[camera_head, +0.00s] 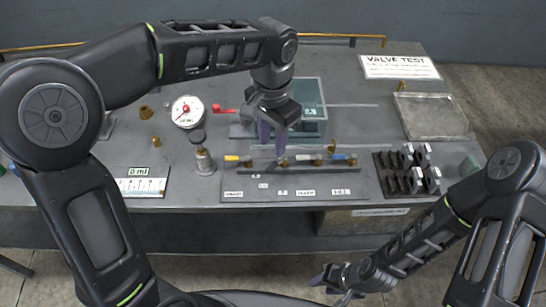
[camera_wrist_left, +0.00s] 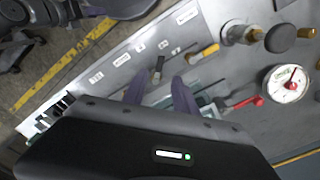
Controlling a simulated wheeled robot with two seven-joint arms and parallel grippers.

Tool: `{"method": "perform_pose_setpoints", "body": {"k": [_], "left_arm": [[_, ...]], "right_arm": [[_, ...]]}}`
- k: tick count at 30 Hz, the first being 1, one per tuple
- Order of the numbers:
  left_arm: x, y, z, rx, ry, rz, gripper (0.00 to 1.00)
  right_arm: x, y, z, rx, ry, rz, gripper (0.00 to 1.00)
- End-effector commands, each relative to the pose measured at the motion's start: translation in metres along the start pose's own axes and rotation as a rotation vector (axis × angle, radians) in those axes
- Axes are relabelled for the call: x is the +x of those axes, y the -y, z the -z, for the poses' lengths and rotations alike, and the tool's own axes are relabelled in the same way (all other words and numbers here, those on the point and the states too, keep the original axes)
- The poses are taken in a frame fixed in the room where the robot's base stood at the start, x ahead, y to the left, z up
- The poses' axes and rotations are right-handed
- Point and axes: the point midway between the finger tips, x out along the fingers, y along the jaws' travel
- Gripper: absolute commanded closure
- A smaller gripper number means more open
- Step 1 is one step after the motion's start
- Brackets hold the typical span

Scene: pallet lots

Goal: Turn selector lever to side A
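The valve panel (camera_head: 290,188) is a grey strip on the bench with small labels along its front. The selector lever looks like the short dark handle (camera_wrist_left: 158,68) near the middle labels in the left wrist view; which side it points to I cannot tell. My left gripper (camera_head: 273,146) hangs over the middle of the panel with purple fingers pointing down. In the left wrist view its fingers (camera_wrist_left: 160,90) are apart, with the dark handle just beyond and between their tips; contact is not visible. My right gripper (camera_head: 333,288) is low in front of the bench, fingers apart, empty.
A yellow-handled valve (camera_wrist_left: 203,52) sits beside the dark handle. A red lever (camera_head: 224,110) and a round gauge (camera_head: 187,111) stand behind left. A clear box (camera_head: 312,100) is behind the panel. Black clamps (camera_head: 408,168) stand right; a tray (camera_head: 432,116) lies back right.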

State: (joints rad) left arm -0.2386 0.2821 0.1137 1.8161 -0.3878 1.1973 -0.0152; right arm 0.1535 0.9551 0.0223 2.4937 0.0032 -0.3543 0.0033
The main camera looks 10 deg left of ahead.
Motion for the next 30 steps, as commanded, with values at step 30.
{"method": "perform_pose_setpoints", "body": {"k": [30], "left_arm": [[0.074,0.0,0.0,0.0,0.0,0.0,0.77]], "right_arm": [[-0.007,0.002,-0.001,0.002,0.002,-0.003,0.64]]}}
